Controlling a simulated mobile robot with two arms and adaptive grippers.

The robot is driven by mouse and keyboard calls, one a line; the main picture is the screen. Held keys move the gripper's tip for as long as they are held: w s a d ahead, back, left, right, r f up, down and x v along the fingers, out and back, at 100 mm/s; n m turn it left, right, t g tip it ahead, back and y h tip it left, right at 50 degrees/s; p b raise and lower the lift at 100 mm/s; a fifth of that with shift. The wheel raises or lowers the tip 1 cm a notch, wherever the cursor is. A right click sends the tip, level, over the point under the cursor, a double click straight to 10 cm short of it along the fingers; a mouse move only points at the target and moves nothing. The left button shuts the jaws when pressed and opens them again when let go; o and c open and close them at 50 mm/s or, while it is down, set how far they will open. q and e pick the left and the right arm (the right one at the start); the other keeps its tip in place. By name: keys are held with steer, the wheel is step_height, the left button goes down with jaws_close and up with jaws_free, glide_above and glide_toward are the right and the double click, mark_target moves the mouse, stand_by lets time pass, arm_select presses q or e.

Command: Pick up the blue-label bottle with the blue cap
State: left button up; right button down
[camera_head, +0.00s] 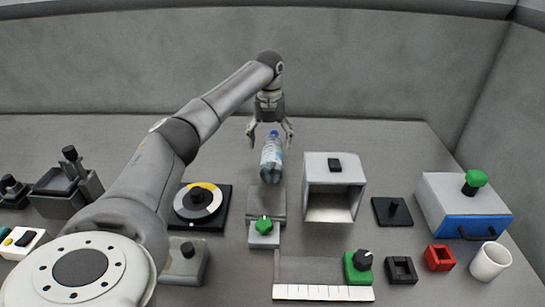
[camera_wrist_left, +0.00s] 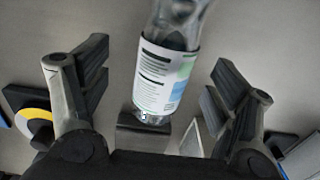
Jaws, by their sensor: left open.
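A clear bottle (camera_head: 271,160) with a blue cap (camera_head: 274,134) is near the middle of the table, behind a low grey block. My left gripper (camera_head: 270,138) comes down from above, its fingers spread on either side of the bottle's upper part. The left wrist view shows the bottle (camera_wrist_left: 165,75) between the two open fingers (camera_wrist_left: 158,100), with a visible gap on each side. Its label there is white with dark print and green and blue patches. The cap is out of that view. My right gripper is not seen.
A grey open-fronted box (camera_head: 333,208) stands right of the bottle. In front are the low grey block (camera_head: 266,200) and a green knob (camera_head: 264,224). A black dial plate (camera_head: 224,217) is at left, a blue-drawer box (camera_head: 470,222) at right. The table behind is clear.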

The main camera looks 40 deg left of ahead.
mark_target(272, 149)
arm_select(q)
steer(key=f, duration=0.2)
steer(key=d+f, duration=0.1)
steer(key=f, duration=0.2)
steer(key=shift+s+d+f+p, duration=0.1)
steer(key=shift+f+p, duration=0.15)
steer(key=shift+p, duration=0.15)
steer(key=shift+f, duration=0.35)
steer(key=shift+r, duration=0.1)
steer(key=c, duration=1.5)
